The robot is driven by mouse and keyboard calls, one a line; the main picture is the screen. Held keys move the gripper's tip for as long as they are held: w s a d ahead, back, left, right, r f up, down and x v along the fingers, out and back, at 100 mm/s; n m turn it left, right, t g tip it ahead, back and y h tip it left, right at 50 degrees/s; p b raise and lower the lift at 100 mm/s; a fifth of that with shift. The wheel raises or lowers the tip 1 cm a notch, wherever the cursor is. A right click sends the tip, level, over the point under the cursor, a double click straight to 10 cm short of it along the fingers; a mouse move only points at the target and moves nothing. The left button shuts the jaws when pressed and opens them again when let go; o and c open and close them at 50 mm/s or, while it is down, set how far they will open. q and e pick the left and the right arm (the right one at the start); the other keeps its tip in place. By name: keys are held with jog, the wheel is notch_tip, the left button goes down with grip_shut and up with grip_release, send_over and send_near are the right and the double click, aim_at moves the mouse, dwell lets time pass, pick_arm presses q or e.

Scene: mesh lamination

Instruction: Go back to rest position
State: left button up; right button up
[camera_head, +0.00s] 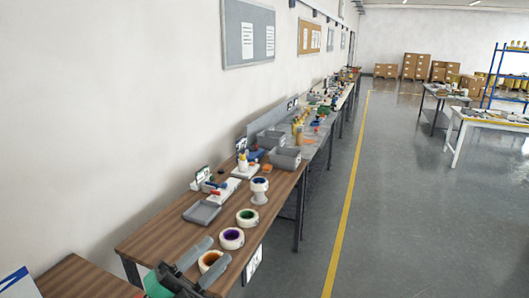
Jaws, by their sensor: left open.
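My left gripper (218,249) comes in at the bottom left of the head view, over the near end of the wooden workbench (150,245). Its two grey fingers are apart. A white roll with an orange-brown centre (209,259) shows between them; I cannot tell whether the fingers touch it. I see nothing clearly held. A purple-centred roll (231,238), a green-centred roll (247,217) and a blue-centred roll (260,185) stand in a row beyond it. The blue-centred one sits higher, on a white piece. My right gripper is not in view.
A grey tray (202,213), white fixtures (217,188) and grey bins (285,158) are on the bench farther back. The wall (120,100) runs along the left. Open grey floor with a yellow line (347,200) lies to the right. A white table (480,118) stands at right.

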pick_arm(q)
jog(key=w+a+f+n+t+y, duration=0.1)
jog(key=a+f+n+t+y, duration=0.3)
jog(key=n+y, duration=0.45)
jog(key=w+a+f+n+t+y, duration=0.1)
jog(key=a+f+n+y, duration=0.5)
jog(key=n+y, duration=0.25)
jog(key=s+a+f+n+g+y, duration=0.1)
jog(key=s+a+f+n+g, duration=0.15)
jog(key=f, duration=0.35)
jog(key=s+a+f+n+g+y, duration=0.1)
jog(key=s+f+n+g+y, duration=0.1)
jog(key=s+f+n+g, duration=0.3)
jog(key=s+f+g+h, duration=0.1)
jog(key=s+f+g, duration=0.8)
jog(key=s+f, duration=0.6)
notch_tip(320, 180, down, 32)
jog(key=b, duration=0.5)
jog(key=s+a+f+g+b, duration=0.1)
jog(key=s+f+b, duration=0.1)
jog(key=s+f, duration=0.8)
jog(key=s+a+f+g+b, duration=0.1)
jog(key=s+f+b, duration=0.2)
jog(key=s+f, duration=0.7)
notch_tip(320, 180, down, 6)
jog(key=shift+s+a+f+m, duration=0.2)
jog(key=shift+a+m, duration=0.15)
jog(key=shift+m, duration=0.1)
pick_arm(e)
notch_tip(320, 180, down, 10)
